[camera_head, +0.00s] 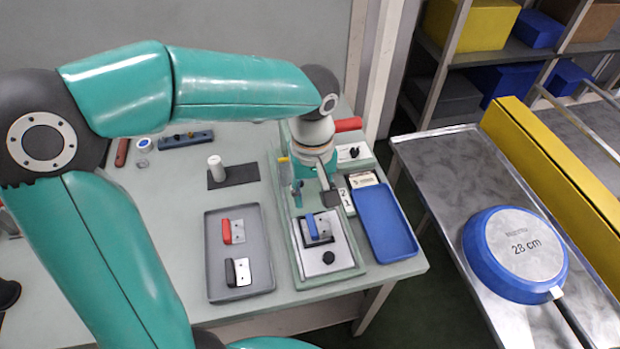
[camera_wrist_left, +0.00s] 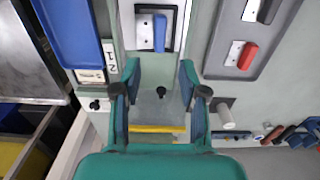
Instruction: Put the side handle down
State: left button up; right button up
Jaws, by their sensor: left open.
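A blue side handle (camera_head: 312,226) with a metal plate sits in a dark-edged recess of the green fixture (camera_head: 299,266). It also shows in the wrist view (camera_wrist_left: 159,33). A red side handle (camera_head: 227,231) and a black one (camera_head: 231,272) lie in the grey tray (camera_head: 212,289) to its left; the red one shows in the wrist view (camera_wrist_left: 248,56). My left gripper (camera_head: 314,192) is open and empty over the back of the fixture, apart from the blue handle. My right gripper is out of view.
A blue tray (camera_head: 384,222) lies right of the fixture. A blue pan marked 28 cm (camera_head: 515,248) lies upside down on the metal conveyor (camera_head: 440,161), beside a yellow rail (camera_head: 560,160). A white cylinder (camera_head: 216,169) stands on a dark mat at the back left.

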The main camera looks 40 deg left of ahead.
pick_arm(q)
jog(key=shift+r, duration=1.5)
